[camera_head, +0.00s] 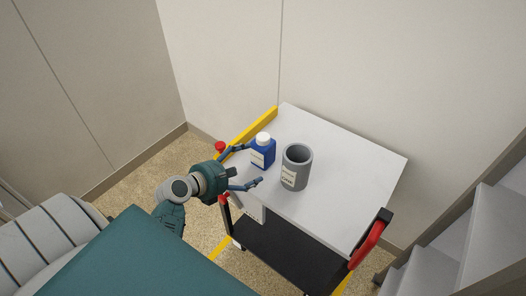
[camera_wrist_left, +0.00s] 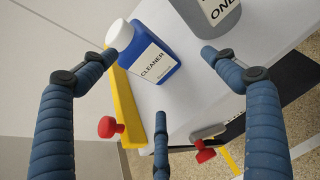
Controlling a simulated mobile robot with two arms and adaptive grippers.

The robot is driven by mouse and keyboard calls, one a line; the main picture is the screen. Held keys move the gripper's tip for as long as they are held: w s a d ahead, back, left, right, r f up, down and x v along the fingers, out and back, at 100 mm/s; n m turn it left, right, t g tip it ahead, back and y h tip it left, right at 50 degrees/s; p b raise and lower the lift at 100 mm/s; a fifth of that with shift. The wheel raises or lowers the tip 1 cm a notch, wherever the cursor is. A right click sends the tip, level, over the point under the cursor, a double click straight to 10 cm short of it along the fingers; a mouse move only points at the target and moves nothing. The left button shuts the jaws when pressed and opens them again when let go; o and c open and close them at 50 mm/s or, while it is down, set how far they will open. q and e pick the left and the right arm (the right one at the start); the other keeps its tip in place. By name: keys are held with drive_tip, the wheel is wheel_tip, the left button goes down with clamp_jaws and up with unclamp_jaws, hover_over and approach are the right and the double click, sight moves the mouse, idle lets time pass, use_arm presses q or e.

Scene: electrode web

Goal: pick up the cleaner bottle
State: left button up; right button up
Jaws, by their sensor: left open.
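The cleaner bottle (camera_head: 262,153) is blue with a white cap and a white label, and stands upright on a cart top near its left edge. In the left wrist view the bottle (camera_wrist_left: 155,62) shows its label reading CLEANER. My left gripper (camera_head: 253,165) is open, its fingers reaching over the cart's near left edge towards the bottle. In the left wrist view the bottle lies ahead, between the spread fingers (camera_wrist_left: 165,50), nearer the left one. I cannot tell whether any finger touches it. My right gripper is not in view.
A grey cylindrical container (camera_head: 297,168) with a label stands just right of the bottle. The white cart top (camera_head: 345,170) is clear to the right. A yellow edge strip (camera_head: 264,121) and red knobs (camera_head: 220,147) line the left side. Grey shelves (camera_head: 485,225) stand at right.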

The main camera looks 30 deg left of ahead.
sight(252, 152)
use_arm(q)
drive_tip(key=w+n, duration=0.1)
drive_tip(key=w, duration=0.1)
drive_tip(key=w+a+n, duration=0.1)
drive_tip(key=w+a+f+n+t, duration=0.1)
drive_tip(key=w, duration=0.1)
drive_tip(key=shift+w+a+n+y, duration=0.2)
drive_tip(key=shift+w+n+y, duration=0.1)
drive_tip(key=x, duration=0.5)
drive_tip(key=shift+w+d+r+p, duration=0.1)
drive_tip(key=shift+w+d+p, duration=0.1)
drive_tip(key=shift+w+p, duration=0.2)
drive_tip(key=shift+s, duration=0.1)
drive_tip(key=shift+c, duration=1.4)
drive_tip(key=c, duration=0.9)
drive_tip(key=shift+r, duration=0.15)
drive_tip(key=shift+c, duration=0.9)
